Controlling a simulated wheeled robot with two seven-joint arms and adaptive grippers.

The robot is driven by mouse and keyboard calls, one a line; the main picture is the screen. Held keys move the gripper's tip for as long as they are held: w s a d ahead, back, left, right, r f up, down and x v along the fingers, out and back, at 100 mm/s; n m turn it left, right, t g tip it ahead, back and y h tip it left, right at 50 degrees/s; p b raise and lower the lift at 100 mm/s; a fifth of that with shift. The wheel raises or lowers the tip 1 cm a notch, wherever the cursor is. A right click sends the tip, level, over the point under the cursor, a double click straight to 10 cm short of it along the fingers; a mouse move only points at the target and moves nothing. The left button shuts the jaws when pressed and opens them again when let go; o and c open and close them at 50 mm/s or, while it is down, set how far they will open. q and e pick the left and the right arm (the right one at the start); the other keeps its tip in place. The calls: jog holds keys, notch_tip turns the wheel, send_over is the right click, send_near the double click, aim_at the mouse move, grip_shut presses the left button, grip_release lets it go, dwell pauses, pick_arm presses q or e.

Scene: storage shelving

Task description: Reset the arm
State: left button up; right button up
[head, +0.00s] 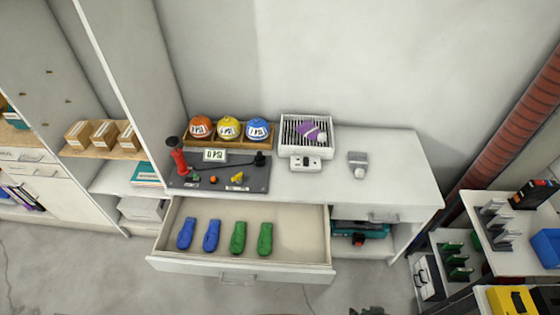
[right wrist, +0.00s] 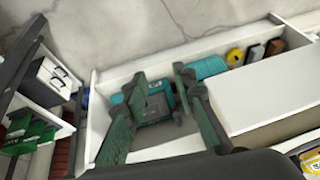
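My right gripper (right wrist: 160,80) shows large in the right wrist view, its two dark green fingers spread apart with a gap between them. A teal case (right wrist: 155,103) on a shelf shows behind and between the fingers; I see no object clearly held. In the head view only a small dark part of my right gripper (head: 368,311) shows at the bottom edge, in front of the cabinet and right of the open drawer (head: 285,267). My left gripper is not in the head view.
The drawer juts out with blue (head: 211,235) and green (head: 265,239) items inside. A side rack (head: 510,258) stands at right. Floor (head: 90,275) at left is clear.

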jog(key=s+d+r+n+g+h, duration=0.1)
jog(key=s+d+r+g+h, duration=0.15)
jog(key=s+d, duration=0.5)
notch_tip(320, 180, down, 29)
jog(key=s+a+y, duration=0.1)
jog(key=s+a, duration=0.1)
jog(key=s, duration=0.1)
jog(key=s+f+n+g, duration=0.1)
jog(key=s+f+g, duration=0.1)
jog(key=s+f, duration=1.4)
jog(key=s, duration=0.3)
jog(key=shift+s+d, duration=0.25)
jog(key=shift+s, duration=0.05)
jog(key=shift+f+y, duration=0.1)
jog(key=shift+y, duration=0.15)
